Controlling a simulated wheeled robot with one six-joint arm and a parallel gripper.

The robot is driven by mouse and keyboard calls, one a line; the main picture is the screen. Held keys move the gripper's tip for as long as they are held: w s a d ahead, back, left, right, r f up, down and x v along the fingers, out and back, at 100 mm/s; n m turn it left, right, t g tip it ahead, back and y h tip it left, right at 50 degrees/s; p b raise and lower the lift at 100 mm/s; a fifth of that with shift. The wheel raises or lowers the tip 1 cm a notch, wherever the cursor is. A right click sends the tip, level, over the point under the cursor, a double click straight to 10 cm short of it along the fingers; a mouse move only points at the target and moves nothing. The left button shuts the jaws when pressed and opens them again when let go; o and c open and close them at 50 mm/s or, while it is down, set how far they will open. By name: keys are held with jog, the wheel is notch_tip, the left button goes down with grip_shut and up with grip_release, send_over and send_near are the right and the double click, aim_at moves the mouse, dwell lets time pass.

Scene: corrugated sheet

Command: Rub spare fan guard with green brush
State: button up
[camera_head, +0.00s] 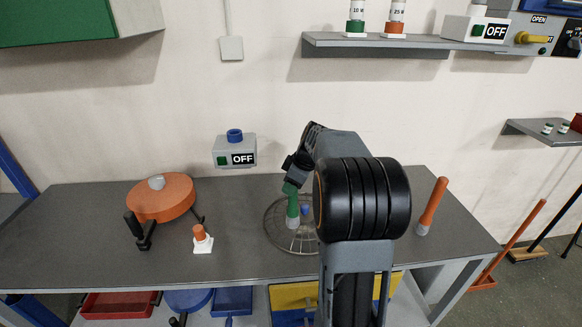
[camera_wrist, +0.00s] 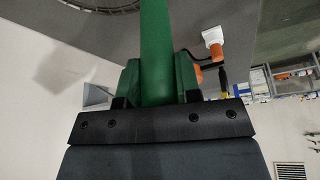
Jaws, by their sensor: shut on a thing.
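The green brush (camera_head: 292,204) is upright in my gripper (camera_head: 297,168), its grey tip pointing down at the tabletop. In the wrist view, my gripper (camera_wrist: 158,82) is shut on the brush's green handle (camera_wrist: 157,40). The fan guard (camera_head: 276,241), a round wire grille with a blue spot near its middle, lies on the table under the brush. My arm hides its right part. The brush tip overlaps the guard's wires in the head view; whether it touches them I cannot tell. Part of the guard's rim (camera_wrist: 100,8) shows at the top of the wrist view.
On the grey table (camera_head: 70,235) are an orange disc-shaped device (camera_head: 165,205) with black handles, a small orange-and-white piece (camera_head: 202,240) and an orange-handled tool (camera_head: 433,203) at right. An OFF switch box (camera_head: 235,152) is at the wall. A shelf (camera_head: 375,42) hangs above.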

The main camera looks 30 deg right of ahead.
notch_tip(320, 180, up, 3)
jog(key=shift+a+f+p, duration=0.15)
jog(key=shift+p, duration=0.55)
jog(key=shift+r+p, duration=0.9)
jog(key=shift+r, duration=0.6)
